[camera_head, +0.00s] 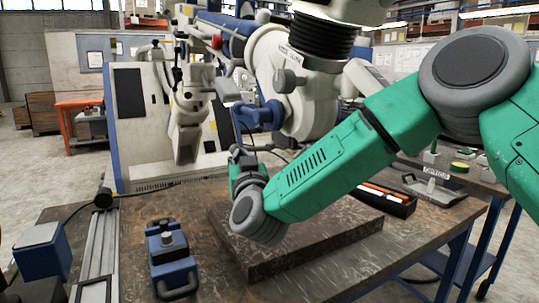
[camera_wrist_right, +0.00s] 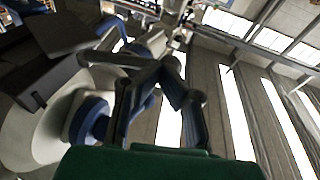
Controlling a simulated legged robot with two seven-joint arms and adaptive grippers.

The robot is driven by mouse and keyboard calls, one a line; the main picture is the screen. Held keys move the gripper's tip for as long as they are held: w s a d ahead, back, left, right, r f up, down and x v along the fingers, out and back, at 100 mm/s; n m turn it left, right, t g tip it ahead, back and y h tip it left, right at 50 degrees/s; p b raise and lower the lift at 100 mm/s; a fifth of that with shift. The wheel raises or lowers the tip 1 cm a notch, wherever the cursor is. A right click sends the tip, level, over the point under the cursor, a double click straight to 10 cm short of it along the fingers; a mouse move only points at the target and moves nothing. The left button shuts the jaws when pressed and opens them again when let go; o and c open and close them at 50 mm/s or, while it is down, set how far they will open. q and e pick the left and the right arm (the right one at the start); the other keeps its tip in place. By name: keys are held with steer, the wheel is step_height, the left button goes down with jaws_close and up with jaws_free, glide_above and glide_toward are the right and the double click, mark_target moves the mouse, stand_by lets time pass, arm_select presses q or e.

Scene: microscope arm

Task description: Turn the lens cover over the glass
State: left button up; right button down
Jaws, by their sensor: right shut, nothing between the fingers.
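The white and blue microscope (camera_head: 290,75) hangs over the work table (camera_head: 350,285) at the upper middle of the head view. A blue part (camera_head: 262,115) sits under its head, just above my right gripper (camera_head: 240,155); it may be the lens cover, but I cannot tell for sure. The glass is not distinguishable. My right gripper points up, below the microscope head. In the right wrist view its fingers (camera_wrist_right: 165,68) are shut and empty, with blue and white microscope parts (camera_wrist_right: 92,118) to their left. Contact cannot be made out.
A dark stone slab (camera_head: 310,240) lies under my right arm. A blue clamp device (camera_head: 172,262), a metal rail (camera_head: 98,250) and a blue block (camera_head: 42,250) are on the left. A black tray (camera_head: 385,200) stands at the right. The table's front right is clear.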

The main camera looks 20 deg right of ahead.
steer(key=w+m+h+p, duration=0.1)
steer(key=h, duration=0.1)
steer(key=w+d+m+h+p, duration=0.1)
steer(key=h, duration=0.1)
steer(key=shift+w+g, duration=0.3)
steer(key=shift+w+a, duration=0.25)
steer(key=shift+a, duration=0.2)
arm_select(q)
steer(key=shift+d+r, duration=0.25)
steer(key=shift+r, duration=0.5)
steer(key=shift+d+r, duration=0.25)
steer(key=shift+r, duration=0.45)
arm_select(e)
steer(key=shift+d+f, duration=0.1)
steer(key=shift+d, duration=0.4)
arm_select(q)
steer(key=shift+a, duration=0.1)
arm_select(e)
steer(key=shift+a, duration=0.15)
